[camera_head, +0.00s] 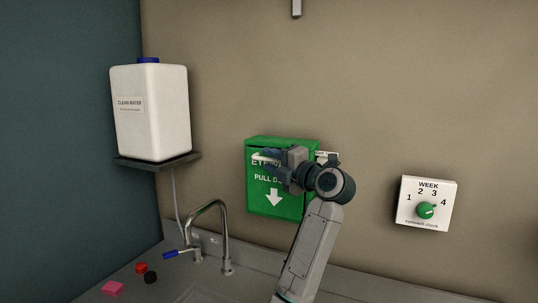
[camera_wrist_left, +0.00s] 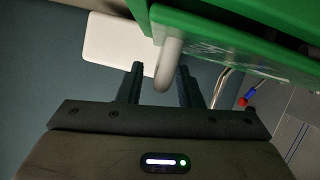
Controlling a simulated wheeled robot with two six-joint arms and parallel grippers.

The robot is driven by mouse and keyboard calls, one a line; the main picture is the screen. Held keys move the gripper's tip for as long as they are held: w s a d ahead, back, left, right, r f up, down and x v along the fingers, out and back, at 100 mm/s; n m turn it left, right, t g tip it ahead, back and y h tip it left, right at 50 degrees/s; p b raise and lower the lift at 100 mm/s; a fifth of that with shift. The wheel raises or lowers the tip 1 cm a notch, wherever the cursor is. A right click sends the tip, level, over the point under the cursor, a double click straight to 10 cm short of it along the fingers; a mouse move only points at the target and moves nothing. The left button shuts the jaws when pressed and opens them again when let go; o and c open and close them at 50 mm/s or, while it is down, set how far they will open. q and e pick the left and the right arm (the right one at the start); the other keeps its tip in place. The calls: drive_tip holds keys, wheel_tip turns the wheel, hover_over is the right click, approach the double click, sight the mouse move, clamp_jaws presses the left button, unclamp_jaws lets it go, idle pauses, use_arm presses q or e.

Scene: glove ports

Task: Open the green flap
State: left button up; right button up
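The green flap (camera_head: 262,201), with white lettering and a down arrow, is the front of a green box (camera_head: 285,141) on the wall. It looks upright in the head view. A dark seam shows between flap and box in the left wrist view; I cannot tell whether the flap is ajar. Its white handle (camera_head: 262,156) is near the flap's top. My left gripper (camera_head: 274,167) is at the handle and covers part of the flap. In the left wrist view the fingers (camera_wrist_left: 160,78) are apart, with the handle (camera_wrist_left: 168,65) between them, nearer the right finger. My right gripper is not in view.
A white water container (camera_head: 152,120) stands on a shelf (camera_head: 160,162) at left. Below are a tap (camera_head: 222,225) with a blue lever and small red, black and pink items on the counter (camera_head: 190,275). A week dial (camera_head: 426,210) is on the wall at right.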

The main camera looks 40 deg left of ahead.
use_arm(q)
drive_tip(key=shift+a, duration=0.6)
clamp_jaws()
